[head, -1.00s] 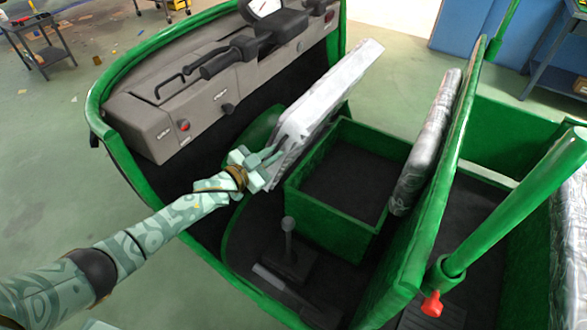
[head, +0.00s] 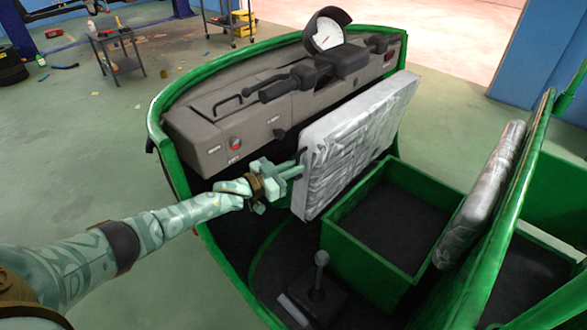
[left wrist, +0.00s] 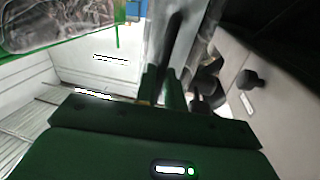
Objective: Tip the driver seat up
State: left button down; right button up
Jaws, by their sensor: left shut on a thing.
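The driver seat (head: 350,145), a grey cushion in shiny wrap, stands tipped up near vertical between the dashboard and the open green seat box (head: 385,265). Its broad face shows in the head view. My left gripper (head: 298,172) is shut on the near side edge of the seat, by a small dark part there. The exact grip is hard to make out. In the left wrist view the fingers (left wrist: 165,88) point at a dark and grey shape that I cannot tell clearly. My right gripper is not in view.
The grey dashboard (head: 240,120) with a round gauge (head: 325,35) lies beyond the seat. A dark lever (head: 320,268) rises from the cab floor. A wrapped backrest (head: 485,190) and green partition stand to the right. The box interior is empty.

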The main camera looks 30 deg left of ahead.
pick_arm(q)
jog(key=c, duration=1.5)
grip_release()
jog(key=p+v, duration=0.4)
jog(key=v, duration=1.2)
jog(key=shift+s+a+f, duration=0.1)
jog(key=shift+f, duration=0.05)
